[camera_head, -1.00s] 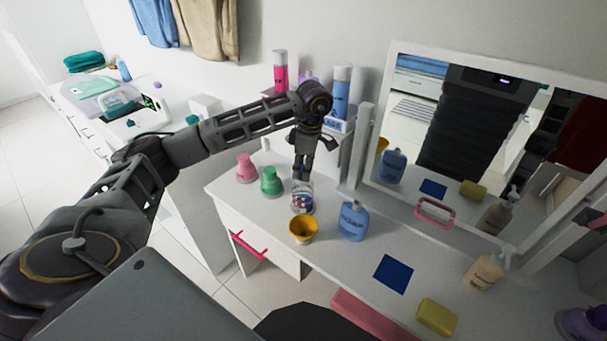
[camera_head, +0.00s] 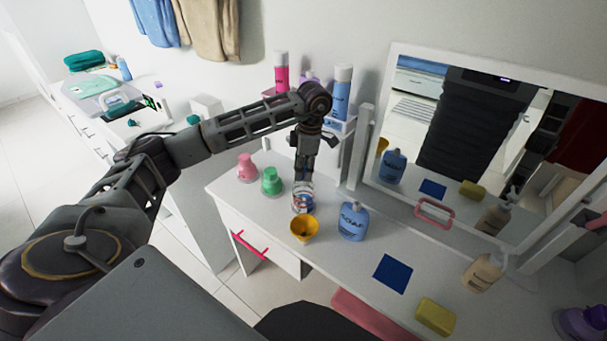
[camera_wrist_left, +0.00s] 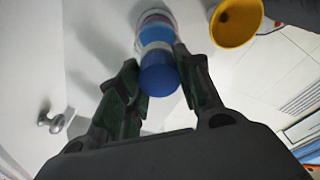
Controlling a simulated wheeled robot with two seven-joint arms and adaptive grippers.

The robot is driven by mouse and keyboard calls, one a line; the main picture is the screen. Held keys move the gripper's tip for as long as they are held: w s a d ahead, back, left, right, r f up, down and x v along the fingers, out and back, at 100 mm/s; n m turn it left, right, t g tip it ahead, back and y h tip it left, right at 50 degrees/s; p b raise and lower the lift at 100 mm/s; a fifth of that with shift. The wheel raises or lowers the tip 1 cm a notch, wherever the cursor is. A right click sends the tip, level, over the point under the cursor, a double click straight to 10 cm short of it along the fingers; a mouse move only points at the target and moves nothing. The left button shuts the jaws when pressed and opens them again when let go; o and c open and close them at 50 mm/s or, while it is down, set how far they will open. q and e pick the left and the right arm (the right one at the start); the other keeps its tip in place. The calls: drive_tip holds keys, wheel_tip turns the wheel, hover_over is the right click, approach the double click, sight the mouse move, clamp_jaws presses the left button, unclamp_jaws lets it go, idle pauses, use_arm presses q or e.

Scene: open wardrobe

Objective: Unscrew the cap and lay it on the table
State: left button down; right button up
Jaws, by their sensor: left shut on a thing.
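A small container with a clear, banded body (camera_head: 303,203) stands on the white table (camera_head: 335,262) between the green bottle and the yellow cup. Its blue cap (camera_wrist_left: 158,76) shows in the left wrist view, with the banded body (camera_wrist_left: 155,22) beyond it. My left gripper (camera_head: 303,181) reaches down over the container from above. In the left wrist view its two fingers (camera_wrist_left: 158,64) are on either side of the blue cap, shut on it. The fingers largely hide the cap in the head view. My right gripper is in neither view.
A yellow cup (camera_head: 304,229) and a blue soap bottle (camera_head: 352,222) stand close to the container. Pink (camera_head: 246,168) and green (camera_head: 271,182) bottles stand to its left. A blue square (camera_head: 393,273) and a yellow sponge (camera_head: 436,316) lie further right, with bare table around them.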

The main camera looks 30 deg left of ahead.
use_arm(q)
drive_tip(key=shift+n, duration=1)
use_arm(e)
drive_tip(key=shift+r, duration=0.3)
use_arm(q)
drive_tip(key=shift+w+d+r+p, duration=0.1)
drive_tip(key=shift+r+p, duration=1.15)
drive_tip(key=shift+r, duration=0.3)
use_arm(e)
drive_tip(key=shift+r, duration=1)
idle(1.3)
use_arm(q)
drive_tip(key=shift+r+p, duration=1.1)
drive_tip(key=shift+r, duration=0.7)
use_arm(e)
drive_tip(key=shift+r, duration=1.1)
